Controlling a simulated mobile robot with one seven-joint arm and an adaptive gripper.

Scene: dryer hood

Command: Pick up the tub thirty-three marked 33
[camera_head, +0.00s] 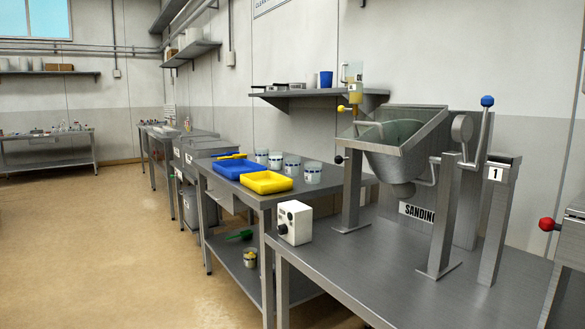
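Several pale tubs with white labels and blue bands stand in a row on a metal table (330,183). From left to right they are a first tub (261,157), a second tub (275,161), a third tub (292,166) and a fourth tub (312,173). A further small tub with yellowish contents (250,258) stands on the lower shelf. The labels are too small to read, so I cannot tell which tub is marked 33. My gripper is not in view.
A blue tray (238,168) and a yellow tray (267,183) lie before the tubs. A white control box (294,222) and a tilted metal hopper (400,150) stand on the nearer bench. A green scoop (240,235) lies on the lower shelf. Open floor (100,240) is at left.

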